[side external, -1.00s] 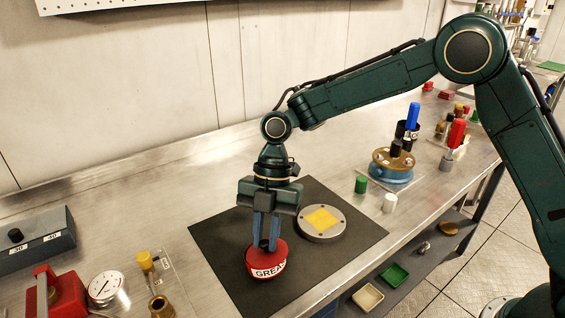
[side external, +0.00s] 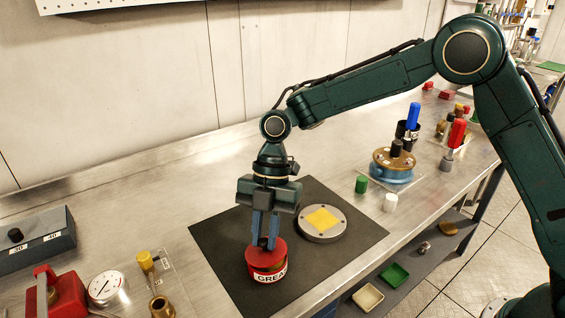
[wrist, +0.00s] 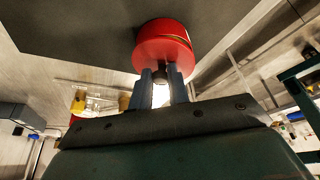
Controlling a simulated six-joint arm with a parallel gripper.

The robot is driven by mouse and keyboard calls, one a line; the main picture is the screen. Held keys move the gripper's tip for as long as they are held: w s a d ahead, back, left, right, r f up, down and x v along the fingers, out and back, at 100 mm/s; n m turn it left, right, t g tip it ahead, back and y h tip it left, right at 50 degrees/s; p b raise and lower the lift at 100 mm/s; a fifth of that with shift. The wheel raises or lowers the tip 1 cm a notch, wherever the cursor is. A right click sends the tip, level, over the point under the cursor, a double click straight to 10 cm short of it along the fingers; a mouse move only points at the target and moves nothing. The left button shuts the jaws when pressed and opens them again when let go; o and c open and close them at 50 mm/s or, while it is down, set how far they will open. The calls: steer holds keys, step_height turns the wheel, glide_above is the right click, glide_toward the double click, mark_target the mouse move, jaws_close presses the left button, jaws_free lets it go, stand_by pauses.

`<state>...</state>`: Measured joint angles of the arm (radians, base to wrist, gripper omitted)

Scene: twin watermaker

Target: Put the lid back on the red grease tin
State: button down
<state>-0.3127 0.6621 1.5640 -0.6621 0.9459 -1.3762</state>
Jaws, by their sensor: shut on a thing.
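The red lid (side external: 265,252) is over the red grease tin (side external: 272,277), which stands on the dark mat. My gripper (side external: 265,243) points straight down, its blue-grey fingers shut on the lid's dark knob. The lid sits a little up and to the left of the tin's body, and a thin brownish strip shows between them at the right. The tin's white label faces the side camera. In the wrist view, the lid (wrist: 160,55) is just beyond my fingertips and hides most of the tin. I cannot tell whether lid and rim touch.
A grey round flange with a yellow square (side external: 322,222) lies on the dark mat (side external: 225,235), right of the tin. Green (side external: 361,184) and white (side external: 390,202) caps stand farther right. A gauge (side external: 105,288) and a yellow-handled valve (side external: 147,263) are at the left front.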

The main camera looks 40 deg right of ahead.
steer(key=shift+s+f, duration=0.45)
steer(key=shift+f, duration=0.15)
stand_by(1.1)
steer(key=c, duration=0.8)
jaws_free()
steer(key=shift+w+r, duration=0.1)
steer(key=shift+r, duration=0.05)
steer(key=shift+o, duration=0.2)
steer(key=shift+r, duration=0.15)
steer(key=shift+r, duration=3.4)
